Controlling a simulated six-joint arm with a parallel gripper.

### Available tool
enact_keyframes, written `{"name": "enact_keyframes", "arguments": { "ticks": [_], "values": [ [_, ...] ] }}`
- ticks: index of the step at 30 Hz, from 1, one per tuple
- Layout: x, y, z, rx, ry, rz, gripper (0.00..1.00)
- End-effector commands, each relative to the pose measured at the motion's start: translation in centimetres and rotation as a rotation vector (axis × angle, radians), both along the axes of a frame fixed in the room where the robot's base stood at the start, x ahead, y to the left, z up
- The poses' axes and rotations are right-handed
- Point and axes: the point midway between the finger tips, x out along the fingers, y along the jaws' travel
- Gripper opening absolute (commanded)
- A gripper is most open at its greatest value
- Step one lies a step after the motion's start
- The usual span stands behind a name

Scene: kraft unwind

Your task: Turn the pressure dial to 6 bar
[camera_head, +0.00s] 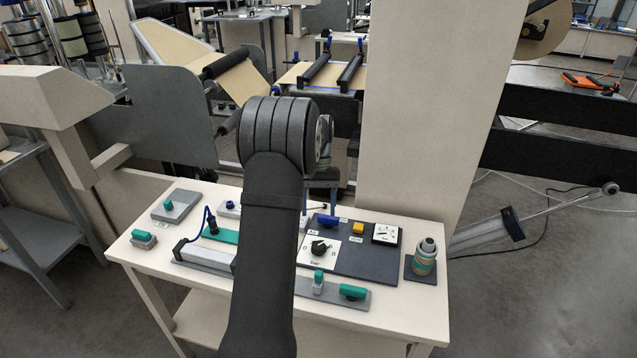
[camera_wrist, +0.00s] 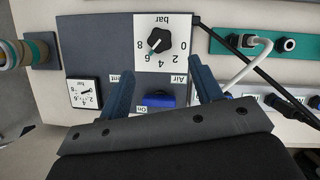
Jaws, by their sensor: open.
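The pressure dial is a black knob (camera_wrist: 159,41) on a white square plate (camera_wrist: 178,22) marked 0 to 8 bar. In the wrist view its pointer mark aims to the lower left, near the 6, though the small picture leaves the exact reading unsure. The dial (camera_head: 321,248) also shows in the head view, on the dark panel. My gripper (camera_wrist: 161,78) is open and empty, its two blue fingers apart above the panel. The gripper (camera_head: 320,206) hangs behind the dial in the head view. A square gauge (camera_wrist: 84,93) has a small needle I cannot read surely.
A blue switch (camera_wrist: 158,100) sits beside the dial plate, and a yellow button (camera_head: 358,228) is on the panel. A green strip (camera_wrist: 265,44) with a grey cable lies on the other side. My arm hides the table's middle.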

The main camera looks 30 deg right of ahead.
Motion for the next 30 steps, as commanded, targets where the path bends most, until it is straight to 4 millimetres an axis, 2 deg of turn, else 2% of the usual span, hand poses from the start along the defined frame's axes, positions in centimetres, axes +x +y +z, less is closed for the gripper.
{"name": "enact_keyframes", "arguments": {
  "ticks": [1, 6, 12, 30],
  "values": [
    [0.5, -0.3, 1.2, -0.003, -0.004, 0.000, 0.59],
    [1.6, -0.9, 4.3, -0.002, -0.003, 0.000, 0.59],
    [2.3, -1.3, 6.2, -0.001, -0.002, 0.000, 0.59],
    [2.3, -1.3, 6.6, 0.000, 0.000, 0.000, 0.59]
  ]
}}
